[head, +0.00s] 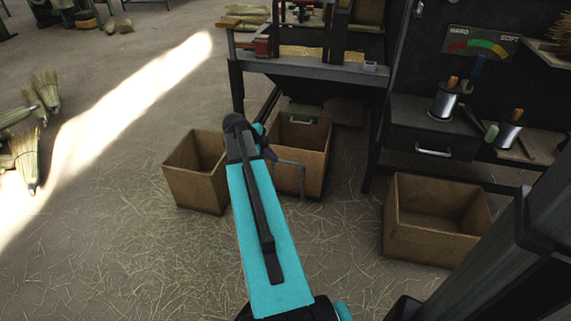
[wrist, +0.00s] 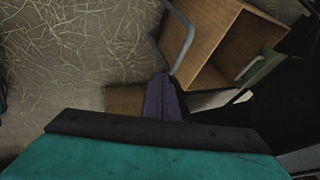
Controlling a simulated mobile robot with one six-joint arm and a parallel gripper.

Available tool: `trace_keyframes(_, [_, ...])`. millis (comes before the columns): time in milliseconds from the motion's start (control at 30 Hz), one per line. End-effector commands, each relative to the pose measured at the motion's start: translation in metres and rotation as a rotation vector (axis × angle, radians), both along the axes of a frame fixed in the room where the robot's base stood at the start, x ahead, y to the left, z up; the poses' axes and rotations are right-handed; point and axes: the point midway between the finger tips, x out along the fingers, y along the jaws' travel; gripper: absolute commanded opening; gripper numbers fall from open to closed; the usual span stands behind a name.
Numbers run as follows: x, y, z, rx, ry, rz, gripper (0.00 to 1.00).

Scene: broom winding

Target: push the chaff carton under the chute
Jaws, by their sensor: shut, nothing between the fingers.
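Three brown open cartons stand on the floor, and no label tells which is the chaff carton. The middle carton (head: 312,178) has a grey wire handle (head: 289,163) on its near side and stands below the bench's dark hopper, with a green chute piece (head: 303,113) over its far part. In the wrist view the middle carton (wrist: 208,38) is tilted in the picture, its handle (wrist: 181,40) near my fingers. My gripper (wrist: 161,84) is shut and empty, its purple fingers close to the handle; contact is unclear. It also shows by the middle carton in the head view (head: 271,153).
The left carton (head: 195,185) stands close beside my arm. The right carton (head: 432,235) stands before a drawer bench (head: 432,140) holding wire spools. A workbench (head: 310,68) rises behind the middle carton. Straw litters the floor; brooms (head: 30,135) lie far left. Floor at the left front is free.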

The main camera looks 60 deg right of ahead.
Motion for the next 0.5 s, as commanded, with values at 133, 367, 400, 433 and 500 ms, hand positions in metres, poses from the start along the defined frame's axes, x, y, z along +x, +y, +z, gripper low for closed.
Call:
trace_keyframes(133, [-0.001,-0.002,-0.003,0.000,0.000,0.000,0.00])
trace_keyframes(367, [-0.005,-0.011,-0.019,0.001,0.001,-0.001,0.00])
trace_keyframes(400, [-0.006,-0.013,-0.024,0.002,0.002,-0.002,0.00])
trace_keyframes(433, [-0.006,-0.015,-0.027,0.002,0.002,-0.002,0.00])
trace_keyframes(500, [-0.008,-0.020,-0.035,0.002,0.001,-0.001,0.00])
